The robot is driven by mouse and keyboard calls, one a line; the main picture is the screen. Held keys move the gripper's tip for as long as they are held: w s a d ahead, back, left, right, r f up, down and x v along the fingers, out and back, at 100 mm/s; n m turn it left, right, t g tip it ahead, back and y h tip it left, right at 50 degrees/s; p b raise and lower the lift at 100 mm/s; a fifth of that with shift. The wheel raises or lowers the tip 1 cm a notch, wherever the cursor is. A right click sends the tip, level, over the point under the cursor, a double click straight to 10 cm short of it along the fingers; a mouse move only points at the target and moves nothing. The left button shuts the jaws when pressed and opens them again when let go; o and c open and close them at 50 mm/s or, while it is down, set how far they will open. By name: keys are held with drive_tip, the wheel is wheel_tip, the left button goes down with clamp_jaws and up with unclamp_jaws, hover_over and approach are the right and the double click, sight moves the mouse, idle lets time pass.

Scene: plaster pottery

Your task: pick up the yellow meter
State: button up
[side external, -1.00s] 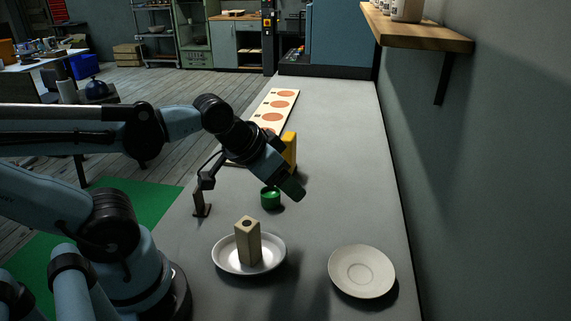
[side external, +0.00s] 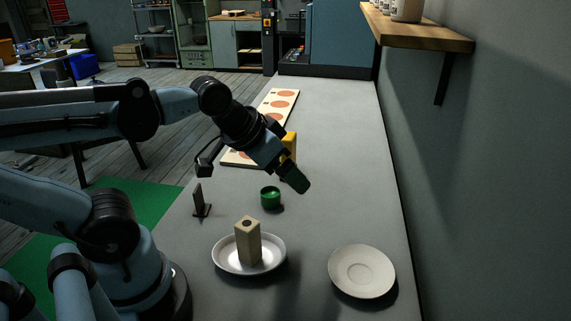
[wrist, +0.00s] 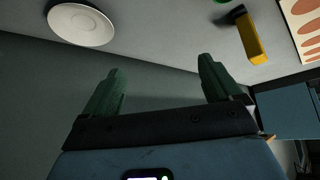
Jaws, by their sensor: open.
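The yellow meter (side external: 291,142) stands on the grey bench behind my gripper in the side external view, partly hidden by it. In the wrist view the yellow meter (wrist: 252,42) is at the upper right, beyond the right finger. My gripper (side external: 297,182) is above the bench, nearer the side camera than the meter and apart from it. In the wrist view my gripper's green fingers (wrist: 160,68) are spread wide with nothing between them.
A green cup (side external: 270,198) is below my gripper. A white dish (side external: 222,262) holds an upright beige block (side external: 248,242). An empty plate (side external: 361,271) is at front right. A board with orange discs (side external: 283,97) lies behind. A wall shelf (side external: 425,34) overhangs at right.

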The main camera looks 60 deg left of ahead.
wheel_tip(320, 180, up, 3)
drive_tip(key=r+m+h, duration=0.1)
drive_tip(key=m+h, duration=0.6)
drive_tip(key=h, duration=0.1)
hover_over(289, 146)
drive_tip(key=s+a, duration=0.3)
drive_tip(key=s+a+f+m+t+h, duration=0.1)
drive_tip(key=s+a+m+h, duration=0.1)
drive_tip(key=a, duration=0.6)
wheel_tip(289, 146, down, 8)
drive_tip(key=m, duration=0.1)
drive_tip(key=shift+x, duration=6)
drive_tip(key=shift+s, duration=0.1)
